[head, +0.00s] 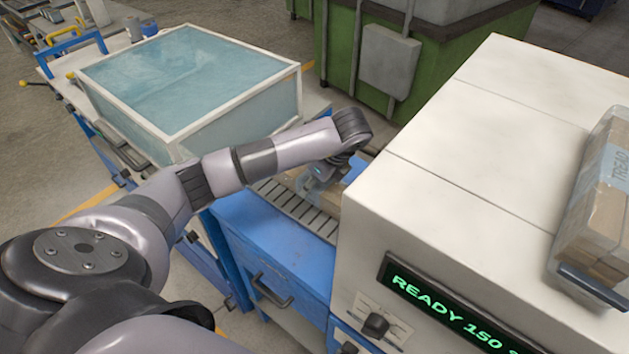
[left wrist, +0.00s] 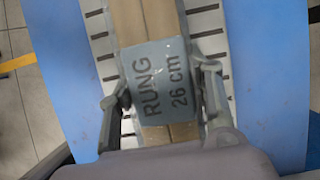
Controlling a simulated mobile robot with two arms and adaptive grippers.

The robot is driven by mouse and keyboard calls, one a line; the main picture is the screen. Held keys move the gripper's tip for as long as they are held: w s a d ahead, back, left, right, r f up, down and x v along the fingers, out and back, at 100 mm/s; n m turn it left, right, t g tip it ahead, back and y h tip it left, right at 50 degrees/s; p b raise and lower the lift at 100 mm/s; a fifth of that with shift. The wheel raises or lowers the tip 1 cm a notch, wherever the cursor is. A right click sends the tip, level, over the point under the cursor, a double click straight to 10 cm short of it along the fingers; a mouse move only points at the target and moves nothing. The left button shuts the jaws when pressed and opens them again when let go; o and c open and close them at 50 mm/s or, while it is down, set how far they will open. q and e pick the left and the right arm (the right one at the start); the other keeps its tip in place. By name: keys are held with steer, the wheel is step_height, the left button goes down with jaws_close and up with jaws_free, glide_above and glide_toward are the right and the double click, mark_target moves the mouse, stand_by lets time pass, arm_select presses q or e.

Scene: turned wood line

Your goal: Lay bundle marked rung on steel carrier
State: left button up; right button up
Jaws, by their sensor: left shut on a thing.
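The bundle marked RUNG 26 cm is light brown wood with a grey printed band (left wrist: 160,85) around it. In the left wrist view it runs lengthwise along the slatted pale steel carrier (left wrist: 207,45); I cannot tell whether it touches the slats. My left gripper (left wrist: 163,100) is shut on it, one finger on each side of the band. In the head view, my left gripper (head: 322,178) is low over the carrier (head: 300,212), beside the cream machine, and hides most of the bundle. My right gripper is in neither view.
The cream machine (head: 480,130) with a green READY 150 display stands close on the right. A clear-wrapped bundle marked TREAD (head: 605,190) is on its top. A glass-topped white box (head: 185,80) stands at left, and a green bin (head: 350,50) behind. Blue cabinet (head: 270,245) edges flank the carrier.

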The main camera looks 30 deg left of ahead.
arm_select(q)
steer(key=o, duration=1.2)
steer(key=shift+f, duration=0.1)
steer(key=shift+c, duration=0.2)
steer(key=o, duration=0.4)
steer(key=p+v, duration=0.2)
steer(key=v, duration=1)
